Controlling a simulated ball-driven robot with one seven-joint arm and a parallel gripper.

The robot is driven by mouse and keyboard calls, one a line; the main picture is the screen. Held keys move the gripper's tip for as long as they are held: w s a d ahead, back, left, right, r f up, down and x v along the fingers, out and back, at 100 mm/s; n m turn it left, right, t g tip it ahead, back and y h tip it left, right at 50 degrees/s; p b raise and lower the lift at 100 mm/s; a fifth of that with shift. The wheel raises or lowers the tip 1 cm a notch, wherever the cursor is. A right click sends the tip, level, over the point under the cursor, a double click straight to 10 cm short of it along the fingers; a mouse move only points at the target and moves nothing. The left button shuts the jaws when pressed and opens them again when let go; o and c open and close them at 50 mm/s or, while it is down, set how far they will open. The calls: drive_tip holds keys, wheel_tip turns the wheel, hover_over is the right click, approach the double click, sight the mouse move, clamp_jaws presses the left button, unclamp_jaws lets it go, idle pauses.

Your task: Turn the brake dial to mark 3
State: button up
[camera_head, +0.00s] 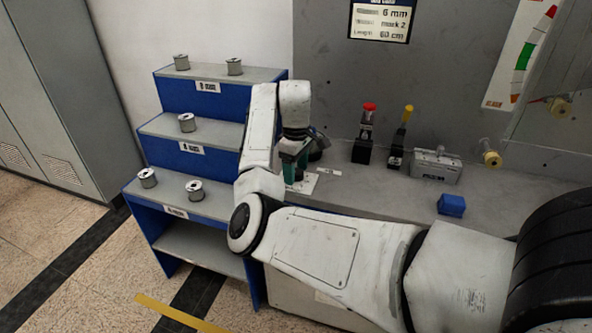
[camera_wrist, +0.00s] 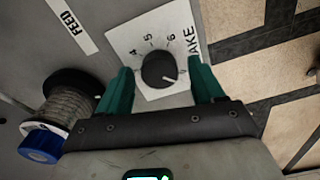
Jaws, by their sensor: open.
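The brake dial (camera_wrist: 158,71) is a round black knob on a white plate (camera_wrist: 122,37) in the wrist view. The marks 4, 5 and 6 show along its upper side, and "AKE" is readable at the right. A white pointer line on the knob points to the lower right, away from those marks; the mark it faces is not readable. My gripper (camera_wrist: 163,88) is open, with one green finger on each side of the knob; I cannot tell whether they touch it. In the head view my gripper (camera_head: 296,166) is over the white plate (camera_head: 303,185), and the knob is hidden.
A dark spool (camera_wrist: 72,100) with grey windings and a blue part (camera_wrist: 42,146) lie left of my gripper in the wrist view. Red-topped (camera_head: 366,125) and yellow-topped (camera_head: 402,132) levers and a blue block (camera_head: 451,205) stand to the right. Blue stepped shelves (camera_head: 205,95) hold several small spools.

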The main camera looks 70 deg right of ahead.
drive_tip(key=shift+f, duration=0.2)
drive_tip(key=shift+r, duration=0.1)
drive_tip(key=c, duration=1.1)
